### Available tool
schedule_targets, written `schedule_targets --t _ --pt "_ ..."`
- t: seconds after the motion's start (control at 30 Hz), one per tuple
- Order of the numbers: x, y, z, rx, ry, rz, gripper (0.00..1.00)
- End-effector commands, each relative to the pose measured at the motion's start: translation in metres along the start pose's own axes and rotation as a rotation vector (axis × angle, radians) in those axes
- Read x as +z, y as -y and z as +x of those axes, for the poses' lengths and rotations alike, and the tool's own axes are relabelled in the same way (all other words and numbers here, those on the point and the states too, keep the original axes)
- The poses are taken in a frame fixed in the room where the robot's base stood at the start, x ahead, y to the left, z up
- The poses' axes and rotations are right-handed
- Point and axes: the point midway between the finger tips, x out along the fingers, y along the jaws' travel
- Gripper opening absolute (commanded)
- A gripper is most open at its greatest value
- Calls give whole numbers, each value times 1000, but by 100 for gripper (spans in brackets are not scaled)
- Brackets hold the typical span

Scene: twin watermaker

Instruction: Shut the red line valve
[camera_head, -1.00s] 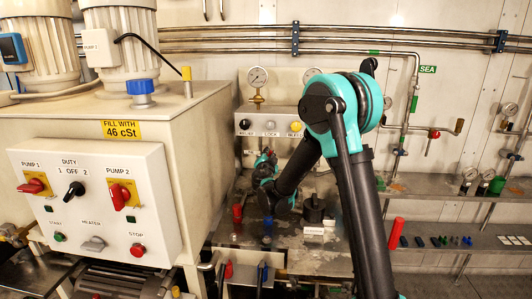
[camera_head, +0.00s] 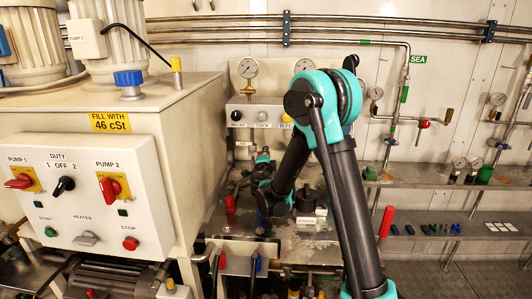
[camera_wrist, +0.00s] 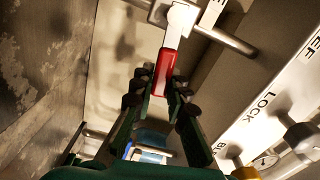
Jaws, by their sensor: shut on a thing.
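A red lever handle (camera_wrist: 166,72) with a pale metal end is at the centre of the wrist view. My gripper (camera_wrist: 163,90) is shut on it, with dark fingers along both sides of its lower end. The handle's far end meets a white fitting (camera_wrist: 182,18). In the head view my gripper (camera_head: 262,160) is in front of the panel lettered for relief, lock and bleed (camera_head: 262,113). The held handle is too small and hidden there to make out clearly.
A pump cabinet (camera_head: 150,112) with a switch panel (camera_head: 92,215) stands close on the left. Red and blue handles (camera_head: 222,260) (camera_head: 258,262) rise at the bench front. A red-handled wall valve (camera_head: 424,124) and a shelf (camera_head: 460,176) are at right.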

Motion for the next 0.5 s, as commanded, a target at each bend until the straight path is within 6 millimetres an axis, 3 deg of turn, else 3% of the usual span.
schedule_targets --t 0.47,0.5 --pt "0 -2 -1 0 0 16 0" --pt "0 -2 -1 0 0 16 15"
